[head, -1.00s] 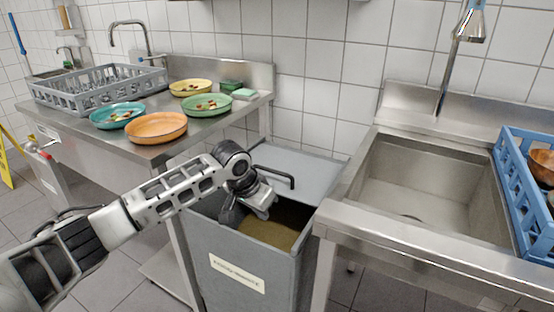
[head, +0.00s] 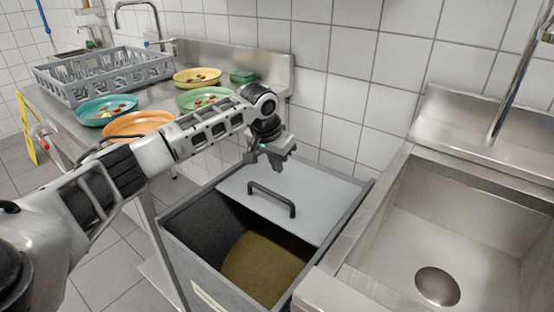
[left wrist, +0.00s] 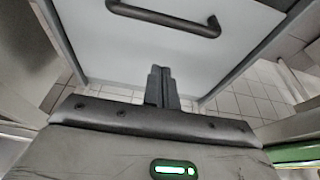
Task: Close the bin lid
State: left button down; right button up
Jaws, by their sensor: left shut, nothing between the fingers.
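The grey bin (head: 175,235) stands between the dish counter and the sink, with brown waste in its open front part. Its light grey lid (head: 315,202) covers the back part of the opening, with a dark bar handle (head: 272,198) near its front edge. In the left wrist view the lid (left wrist: 190,55) and its handle (left wrist: 165,18) show beyond the fingers. My left gripper (head: 278,166) is shut and empty, above the back left part of the lid and behind the handle. I cannot tell whether it touches the lid. My right gripper is not in view.
The steel sink (head: 470,235) stands close along the bin's right side. The counter at left holds a grey dish rack (head: 105,90), an orange plate (head: 138,124), a teal plate (head: 105,110) and other plates, close to my left arm.

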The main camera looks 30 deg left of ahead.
aim_at(272, 201)
pick_arm(q)
jog(key=x, duration=0.6)
jog(key=shift+f+b, duration=0.2)
jog(key=shift+b, duration=0.1)
jog(key=shift+s+a, duration=0.1)
jog(key=shift+s, duration=0.15)
jog(key=shift+s+a+r+p, duration=0.1)
jog(key=shift+s+r+p, duration=0.1)
jog(key=shift+s, duration=0.25)
jog(key=shift+s+r+p, duration=0.1)
jog(key=shift+s+p, duration=0.1)
jog(key=shift+s, duration=1)
jog(key=shift+r, duration=0.1)
